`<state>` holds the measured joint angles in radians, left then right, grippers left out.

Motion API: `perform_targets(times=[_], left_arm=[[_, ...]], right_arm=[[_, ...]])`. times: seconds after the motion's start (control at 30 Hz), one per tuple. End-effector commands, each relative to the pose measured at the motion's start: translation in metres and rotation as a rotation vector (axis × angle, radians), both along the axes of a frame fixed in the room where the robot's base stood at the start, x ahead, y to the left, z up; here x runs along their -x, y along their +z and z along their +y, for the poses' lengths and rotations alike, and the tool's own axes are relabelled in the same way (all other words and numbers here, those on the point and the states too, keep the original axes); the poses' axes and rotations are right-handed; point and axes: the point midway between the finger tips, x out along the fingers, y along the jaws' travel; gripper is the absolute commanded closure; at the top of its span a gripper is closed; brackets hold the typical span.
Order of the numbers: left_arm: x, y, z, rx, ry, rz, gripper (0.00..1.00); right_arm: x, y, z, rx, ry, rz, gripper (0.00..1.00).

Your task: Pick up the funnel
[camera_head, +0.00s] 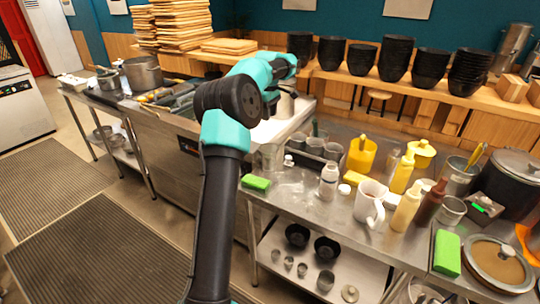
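I cannot clearly pick out a funnel in the head view. An orange object (532,236), cut off by the right edge, is too little in view to name. My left arm rises from the bottom through the middle, and its teal far end (272,66) reaches over the back of the steel counter (300,200). The fingers of my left gripper are hidden behind that arm, so I cannot see whether they hold anything. My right gripper is not in view.
Black bowl stacks (396,58) line the back shelf. Another green sponge (256,183) lies beside my arm.

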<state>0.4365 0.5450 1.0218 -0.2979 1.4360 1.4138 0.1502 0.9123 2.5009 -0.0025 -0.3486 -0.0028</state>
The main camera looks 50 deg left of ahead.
Motion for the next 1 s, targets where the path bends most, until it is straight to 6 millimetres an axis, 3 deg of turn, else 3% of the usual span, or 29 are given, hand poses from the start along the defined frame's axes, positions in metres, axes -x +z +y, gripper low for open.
perform_targets(times=[0.1, 0.53, 1.0], left_arm=[[0.010, 0.004, 0.011, -0.013, 0.020, 0.035, 0.63], [0.011, -0.002, 0.010, -0.012, 0.019, 0.039, 0.63], [0.013, -0.077, 0.009, -0.011, 0.018, 0.039, 0.63]], right_arm=[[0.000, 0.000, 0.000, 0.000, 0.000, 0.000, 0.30], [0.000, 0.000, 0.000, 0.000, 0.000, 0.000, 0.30], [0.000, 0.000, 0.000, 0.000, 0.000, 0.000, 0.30]])
